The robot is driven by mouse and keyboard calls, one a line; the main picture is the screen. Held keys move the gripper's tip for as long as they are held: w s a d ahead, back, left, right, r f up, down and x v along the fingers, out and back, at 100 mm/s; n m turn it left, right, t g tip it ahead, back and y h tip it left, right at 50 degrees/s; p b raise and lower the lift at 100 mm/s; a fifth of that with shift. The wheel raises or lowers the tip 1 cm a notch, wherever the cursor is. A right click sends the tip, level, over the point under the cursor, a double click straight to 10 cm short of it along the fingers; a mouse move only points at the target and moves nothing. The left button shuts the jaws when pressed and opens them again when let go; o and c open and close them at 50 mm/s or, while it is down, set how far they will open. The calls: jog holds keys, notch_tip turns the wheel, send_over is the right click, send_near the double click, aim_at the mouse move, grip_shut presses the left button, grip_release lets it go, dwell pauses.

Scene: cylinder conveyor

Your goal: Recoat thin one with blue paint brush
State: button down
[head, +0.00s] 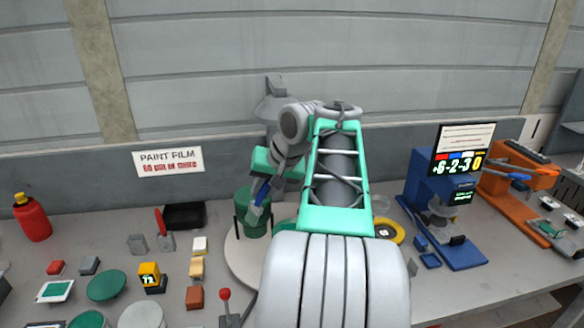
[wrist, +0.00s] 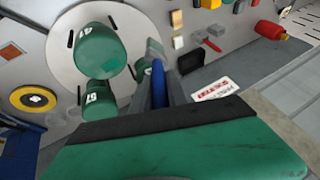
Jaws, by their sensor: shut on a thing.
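My gripper (wrist: 160,88) is shut on a blue-handled paint brush (wrist: 158,75), which also shows in the head view (head: 262,191). The brush points down, its pale end beside a green cylinder (head: 252,222) on a round grey-white plate (head: 238,262). I cannot tell whether the bristles touch it. My arm hides much of the plate in the head view.
A blue gauge stand (head: 458,220) with a display reading about 6-2-3 0 and an orange device (head: 515,185) stand right. A yellow ring (head: 390,231) lies beside my arm. A black tray (head: 184,215), a red bottle (head: 32,218), small blocks and green discs (head: 106,285) occupy the left.

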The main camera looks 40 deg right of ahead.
jog(key=s+d+r+m+h, duration=0.2)
jog(key=s+d+r+m, duration=0.15)
jog(key=d, duration=0.35)
jog(key=shift+n, duration=0.45)
jog(key=f+b, duration=0.4)
jog(key=b, duration=0.1)
jog(key=shift+w+a+f, duration=0.1)
jog(key=shift+w, duration=0.1)
